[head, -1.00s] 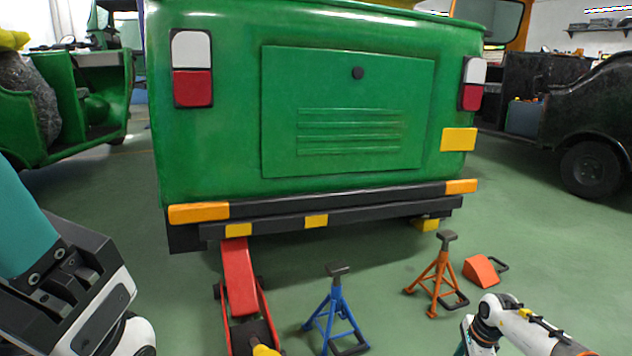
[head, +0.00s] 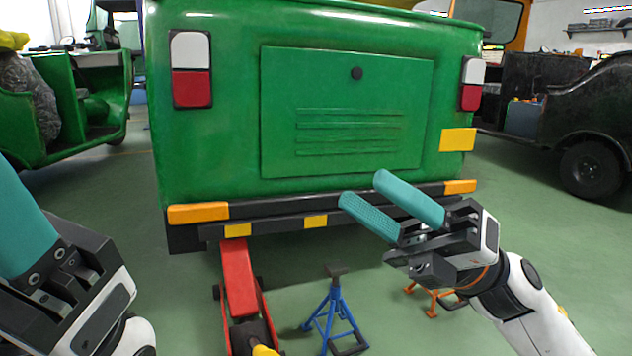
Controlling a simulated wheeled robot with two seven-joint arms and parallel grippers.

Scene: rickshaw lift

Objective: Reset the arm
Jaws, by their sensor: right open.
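My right gripper (head: 362,198) is raised in front of the green rickshaw's (head: 230,120) rear bumper, on the right side. Its two teal fingers are apart with nothing between them, pointing up and left. My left gripper (head: 22,235) is at the left edge. One teal finger shows there; its tip is out of frame, so its opening cannot be seen.
A red floor jack (head: 239,280) reaches under the bumper. A blue jack stand (head: 334,308) stands right of it. An orange jack stand (head: 431,302) is mostly hidden behind my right gripper. A black vehicle (head: 592,130) stands at right, another green rickshaw (head: 100,105) at left.

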